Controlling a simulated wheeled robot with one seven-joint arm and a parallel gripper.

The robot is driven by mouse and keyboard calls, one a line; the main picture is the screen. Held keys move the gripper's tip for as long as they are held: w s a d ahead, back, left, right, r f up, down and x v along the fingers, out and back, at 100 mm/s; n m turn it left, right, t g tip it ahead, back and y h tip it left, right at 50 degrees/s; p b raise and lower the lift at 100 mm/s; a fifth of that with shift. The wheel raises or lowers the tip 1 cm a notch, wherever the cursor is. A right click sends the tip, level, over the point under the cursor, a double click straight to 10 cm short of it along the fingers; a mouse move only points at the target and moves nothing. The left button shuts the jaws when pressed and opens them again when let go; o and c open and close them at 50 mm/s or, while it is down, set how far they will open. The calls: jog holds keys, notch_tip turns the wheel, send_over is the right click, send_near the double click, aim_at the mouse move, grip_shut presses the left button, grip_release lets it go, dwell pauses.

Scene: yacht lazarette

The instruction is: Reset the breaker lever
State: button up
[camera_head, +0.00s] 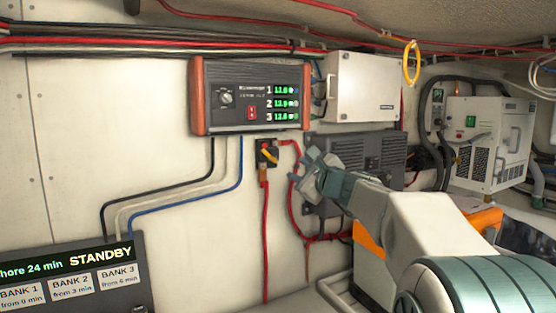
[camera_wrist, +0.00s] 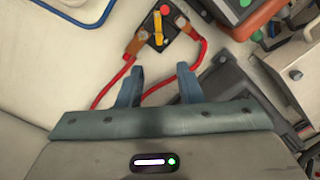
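The breaker (camera_head: 267,153) is a small dark block on the white wall, below the orange-ended charger, with red cables. Its yellow lever (camera_head: 270,156) sits at a slant in the head view. In the wrist view the breaker (camera_wrist: 160,30) is near the top, with the yellow lever (camera_wrist: 158,28) and a red button (camera_wrist: 164,10). My gripper (camera_head: 308,165) is just right of the breaker in the head view. In the wrist view my gripper (camera_wrist: 158,80) has two blue-grey fingers apart with nothing between them, and the breaker lies beyond the fingertips.
The charger (camera_head: 251,95) shows three green readouts. A white box (camera_head: 362,87) and a dark finned unit (camera_head: 368,160) are to the right. Red cables hang near my gripper. A STANDBY panel (camera_head: 72,278) is at lower left. Bare wall lies left of the breaker.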

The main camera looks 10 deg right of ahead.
aim_at(275, 160)
jog(key=p+x, duration=0.4)
jog(key=x, duration=0.8)
jog(key=shift+w+a+f, duration=0.1)
jog(key=shift+w, duration=0.05)
